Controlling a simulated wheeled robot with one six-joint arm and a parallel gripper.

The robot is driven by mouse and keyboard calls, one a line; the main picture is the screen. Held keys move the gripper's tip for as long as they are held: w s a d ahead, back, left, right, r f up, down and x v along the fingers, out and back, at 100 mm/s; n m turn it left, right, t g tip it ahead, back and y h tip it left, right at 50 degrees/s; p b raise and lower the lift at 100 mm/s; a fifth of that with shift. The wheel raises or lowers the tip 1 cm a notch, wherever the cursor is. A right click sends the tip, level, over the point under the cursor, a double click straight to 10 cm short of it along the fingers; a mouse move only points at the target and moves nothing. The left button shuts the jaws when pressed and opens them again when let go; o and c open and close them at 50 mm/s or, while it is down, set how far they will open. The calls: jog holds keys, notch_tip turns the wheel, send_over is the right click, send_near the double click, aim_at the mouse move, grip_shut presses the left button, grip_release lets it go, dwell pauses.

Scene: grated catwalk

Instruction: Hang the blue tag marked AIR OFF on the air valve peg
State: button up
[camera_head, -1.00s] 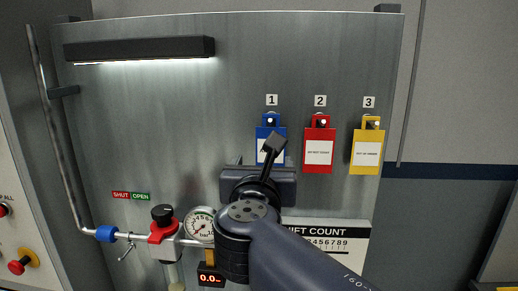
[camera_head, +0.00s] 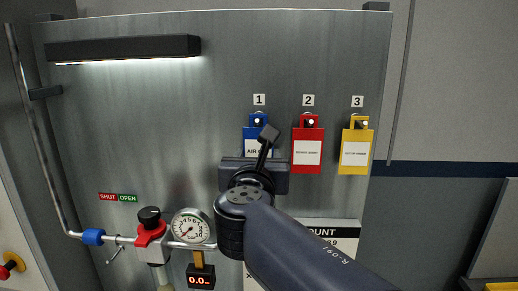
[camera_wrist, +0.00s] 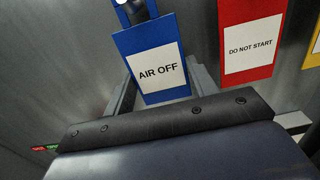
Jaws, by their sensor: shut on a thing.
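The blue tag (camera_head: 250,135) is at the peg (camera_head: 259,121) under number 1 on the grey metal board. It fills the upper middle of the wrist view (camera_wrist: 138,42), its white label reading AIR OFF. My gripper (camera_wrist: 160,85) is shut on the blue tag, with its jaws at the tag's lower sides. The air valve (camera_head: 152,238), with a red body and black knob, is on the pipe at lower left. I cannot clearly make out its peg.
A red DO NOT START tag (camera_head: 307,135) hangs close to the right under number 2, and a yellow tag (camera_head: 356,140) under 3. A pressure gauge (camera_head: 190,228) and an orange-digit display (camera_head: 200,282) are beside the valve. A lamp bar (camera_head: 125,48) juts out above.

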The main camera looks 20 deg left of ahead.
jog(key=shift+c, duration=0.9)
jog(key=shift+r+p, duration=0.35)
jog(key=shift+s, duration=0.25)
jog(key=shift+s+d, duration=0.2)
jog(key=shift+s, duration=0.3)
jog(key=shift+s, duration=0.1)
jog(key=shift+s+d+r, duration=0.15)
jog(key=shift+s, duration=0.05)
jog(key=shift+s+d+r+p, duration=0.2)
jog(key=shift+s+r+p, duration=0.15)
jog(key=shift+s, duration=0.4)
jog(key=shift+s, duration=0.1)
